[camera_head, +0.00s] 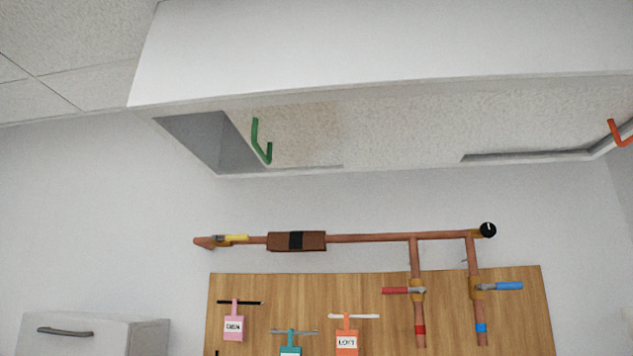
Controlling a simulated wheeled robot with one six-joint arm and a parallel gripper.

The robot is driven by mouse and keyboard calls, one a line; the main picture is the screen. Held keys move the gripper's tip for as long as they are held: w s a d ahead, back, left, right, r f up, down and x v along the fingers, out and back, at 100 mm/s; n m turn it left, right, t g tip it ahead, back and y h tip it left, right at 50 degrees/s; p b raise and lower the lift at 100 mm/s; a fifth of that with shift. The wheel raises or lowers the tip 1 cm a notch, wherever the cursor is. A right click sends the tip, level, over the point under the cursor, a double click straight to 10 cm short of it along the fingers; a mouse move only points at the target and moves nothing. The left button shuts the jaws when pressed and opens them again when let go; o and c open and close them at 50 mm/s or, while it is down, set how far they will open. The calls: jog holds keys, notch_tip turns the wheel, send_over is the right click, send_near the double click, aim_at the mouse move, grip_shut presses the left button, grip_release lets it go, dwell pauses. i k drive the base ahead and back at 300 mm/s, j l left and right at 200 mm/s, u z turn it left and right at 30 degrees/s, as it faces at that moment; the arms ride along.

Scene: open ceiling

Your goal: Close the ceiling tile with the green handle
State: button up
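The green handle (262,142) is a bent bar on the underside of a speckled ceiling tile (305,140), in the upper left middle of the head view. A grey gap (195,135) shows at the left of this tile, so the tile does not fill its frame there. My gripper is not in view, so its state and its distance from the handle do not show.
A red-orange handle (615,132) hangs at the right edge, with a narrow slot (525,156) left of it. A white ceiling border (380,45) crosses the top. Below are a copper pipe (370,238) with valves, a wooden board (380,300) with tags, and a white cabinet (95,335).

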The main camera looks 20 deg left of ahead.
aim_at(301, 136)
jog(key=u, duration=1.05)
